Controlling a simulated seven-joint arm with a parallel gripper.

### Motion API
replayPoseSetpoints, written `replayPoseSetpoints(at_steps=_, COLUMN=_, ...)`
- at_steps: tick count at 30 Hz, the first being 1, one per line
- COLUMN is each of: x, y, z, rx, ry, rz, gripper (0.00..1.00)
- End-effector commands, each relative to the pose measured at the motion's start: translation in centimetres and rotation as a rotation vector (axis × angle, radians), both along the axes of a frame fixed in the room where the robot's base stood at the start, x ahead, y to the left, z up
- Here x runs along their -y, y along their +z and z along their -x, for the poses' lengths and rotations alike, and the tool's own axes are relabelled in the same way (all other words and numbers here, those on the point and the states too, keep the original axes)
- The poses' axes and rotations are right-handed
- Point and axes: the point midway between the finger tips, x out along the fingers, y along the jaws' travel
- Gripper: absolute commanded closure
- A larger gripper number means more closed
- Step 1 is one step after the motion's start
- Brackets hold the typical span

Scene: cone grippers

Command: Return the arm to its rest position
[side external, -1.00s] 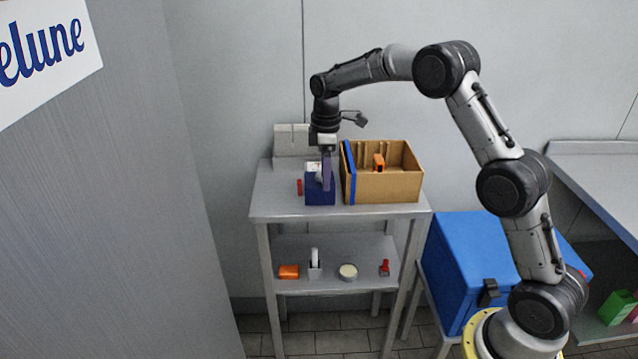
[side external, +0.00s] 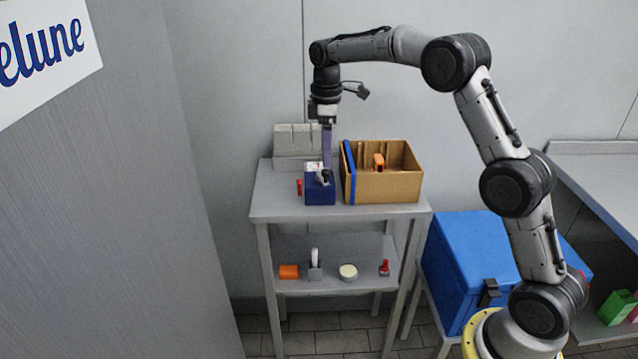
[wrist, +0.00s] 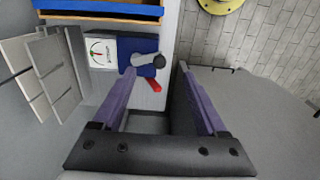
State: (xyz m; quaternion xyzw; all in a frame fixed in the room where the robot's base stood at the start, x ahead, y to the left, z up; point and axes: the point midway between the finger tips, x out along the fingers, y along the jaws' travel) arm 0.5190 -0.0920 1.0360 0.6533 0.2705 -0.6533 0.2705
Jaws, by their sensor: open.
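My gripper (side external: 326,166) hangs pointing down over the steel table, with its purple fingers just above a dark blue box (side external: 315,195). In the wrist view my gripper (wrist: 158,68) has its two purple fingers spread apart with nothing held between them. The blue box there (wrist: 126,45) has a white dial face with a needle (wrist: 101,52) and a grey lever with a dark knob (wrist: 147,60). The exact gap between fingertips and lever is hard to judge.
A cardboard box (side external: 392,190) with a blue edge holds an orange item (side external: 378,160), right of the blue box. Grey panels (side external: 294,139) stand behind. A red item (side external: 299,186) lies left of the blue box. A blue cooler (side external: 468,260) stands at right. Space above is clear.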

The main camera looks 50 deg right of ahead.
Motion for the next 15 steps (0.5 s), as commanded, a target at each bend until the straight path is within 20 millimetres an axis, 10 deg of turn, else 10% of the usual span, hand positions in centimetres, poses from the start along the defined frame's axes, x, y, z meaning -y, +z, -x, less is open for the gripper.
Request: replayPoseSetpoints(at_steps=15, x=-0.14, y=1.40, z=0.00, rx=0.002, ry=0.003, rz=0.001, gripper=0.25)
